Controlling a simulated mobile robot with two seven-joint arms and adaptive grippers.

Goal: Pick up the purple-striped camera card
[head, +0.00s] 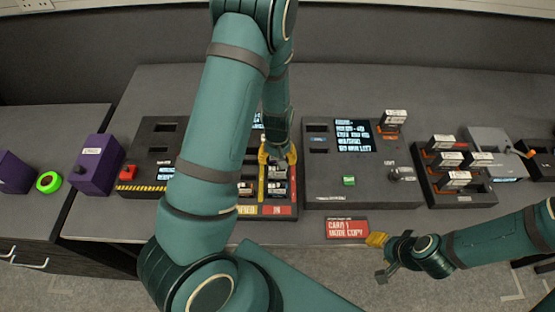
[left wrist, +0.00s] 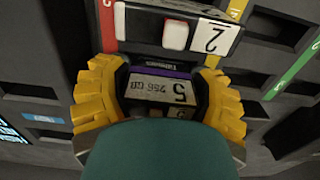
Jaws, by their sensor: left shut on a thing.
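The purple-striped camera card (left wrist: 160,88) is between the yellow fingers of my left gripper (left wrist: 160,95) in the left wrist view. It has a purple band and a label reading 5 and 256 GB. My left gripper is shut on it, one finger on each side. In the head view my left gripper (head: 278,157) is over the card tray (head: 279,211), and my arm hides part of that tray. I cannot tell whether the card is clear of its slot. My right gripper (head: 379,257) is open and empty at the table's front edge.
A card labelled 2 (left wrist: 178,34) lies close beside the held card. A console with a screen (head: 320,185) stands right of the tray, and a dark rack with several cards (head: 462,198) further right. A red sign (head: 347,228) is on the front edge.

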